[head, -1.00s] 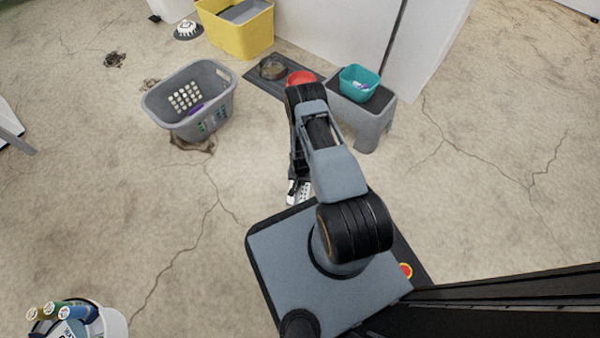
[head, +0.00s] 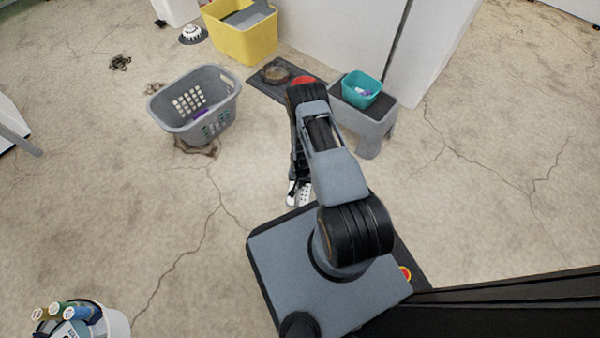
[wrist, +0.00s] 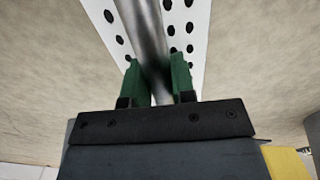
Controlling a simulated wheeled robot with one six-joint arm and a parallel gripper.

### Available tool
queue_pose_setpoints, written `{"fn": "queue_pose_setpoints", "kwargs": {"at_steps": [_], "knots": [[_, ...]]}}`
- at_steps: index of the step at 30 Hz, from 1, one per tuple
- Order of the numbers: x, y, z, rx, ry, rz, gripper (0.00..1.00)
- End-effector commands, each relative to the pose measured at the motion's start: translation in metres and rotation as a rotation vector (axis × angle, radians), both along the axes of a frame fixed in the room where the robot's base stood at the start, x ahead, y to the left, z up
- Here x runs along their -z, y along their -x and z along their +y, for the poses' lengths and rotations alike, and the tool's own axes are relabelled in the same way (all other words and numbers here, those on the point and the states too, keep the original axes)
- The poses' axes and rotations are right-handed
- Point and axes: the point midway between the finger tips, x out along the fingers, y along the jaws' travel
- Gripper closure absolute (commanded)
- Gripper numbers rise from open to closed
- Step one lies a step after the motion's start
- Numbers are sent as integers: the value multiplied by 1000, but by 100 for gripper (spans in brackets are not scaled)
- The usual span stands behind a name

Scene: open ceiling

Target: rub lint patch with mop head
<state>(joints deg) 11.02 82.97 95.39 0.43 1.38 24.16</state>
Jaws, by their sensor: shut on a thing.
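My gripper (wrist: 157,68) has green fingers closed on a grey metal pole (wrist: 147,25), which looks like the mop handle. A white plate with dark holes, likely the mop head (wrist: 184,20), lies behind the pole in the wrist view. Part of this white perforated piece (head: 304,193) shows beside my arm in the head view; my arm hides the rest and the gripper. Dark brown fuzzy patches, likely lint, lie on the floor: one at the upper left (head: 120,63), one left of the basket (head: 154,88), and one at the basket's lower edge (head: 205,151).
A grey laundry basket (head: 184,118) stands left of my arm. Behind are a yellow bucket (head: 246,45), a dark mat (head: 258,85) with bowls, and a grey stool (head: 371,120) bearing a teal bin (head: 362,91). A white bucket (head: 117,323) stands lower left. Cracked floor between is clear.

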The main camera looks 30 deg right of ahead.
Motion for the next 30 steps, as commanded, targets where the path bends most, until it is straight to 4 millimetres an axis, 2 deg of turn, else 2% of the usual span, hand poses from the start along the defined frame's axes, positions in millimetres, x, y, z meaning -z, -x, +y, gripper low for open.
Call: {"fn": "queue_pose_setpoints", "kwargs": {"at_steps": [1,16,30], "knots": [[-7,1,3,-7,-1,3,98],[-52,1,3,-8,0,4,98],[-58,0,3,-10,0,2,98]]}}
